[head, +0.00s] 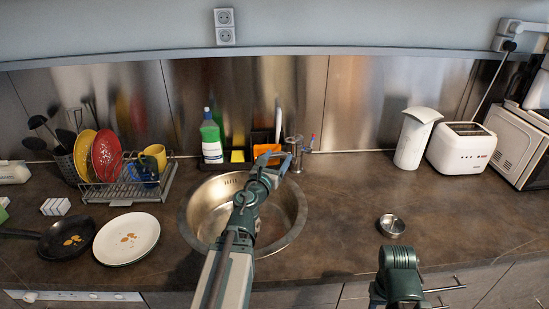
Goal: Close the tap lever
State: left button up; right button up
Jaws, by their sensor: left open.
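The metal tap (296,157) stands upright at the back right edge of the round steel sink (297,224). A small red and blue piece shows just right of the tap top; I cannot tell if it is part of the lever. My left gripper (276,160) is open, just left of the tap and over the back of the sink. Its fingers cover part of the area beside the tap, and I cannot tell whether they touch it. My left arm crosses the sink and hides part of the bowl. Only a link of my right arm shows at the lower right.
A green bottle (211,139) and an orange sponge (266,150) stand behind the sink. A dish rack (125,192) is left, with a plate (126,239) and pan (66,239) in front. The counter right of the sink is mostly clear.

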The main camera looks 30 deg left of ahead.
pick_arm(q)
jog(key=shift+c, duration=1.1)
jog(key=shift+a+r+n, duration=0.2)
jog(key=shift+r+n, duration=0.2)
jog(key=shift+c, duration=1.2)
jog(key=a+r+n+y+p, duration=0.1)
jog(key=n, duration=0.1)
jog(key=a+r+n+y+p, duration=0.1)
jog(key=n, duration=0.2)
jog(key=a+r+n+y+p, duration=0.1)
jog(key=r+n, duration=0.1)
jog(key=n, duration=0.1)
jog(key=shift+a, duration=0.15)
grip_shut()
jog(key=d+r+n+h+p, duration=0.1)
jog(key=n+p, duration=0.2)
jog(key=n, duration=0.6)
jog(key=w+d+n+g+h+p, duration=0.1)
jog(key=n+p, duration=0.2)
jog(key=n, duration=0.6)
jog(key=w+d+r+n+g+h+p, duration=0.1)
jog(key=n+h+p, duration=0.1)
jog(key=n, duration=0.6)
jog(key=shift+w+d+r+n+p, duration=0.15)
jog(key=shift+r+n+p, duration=0.2)
jog(key=shift+p, duration=0.3)
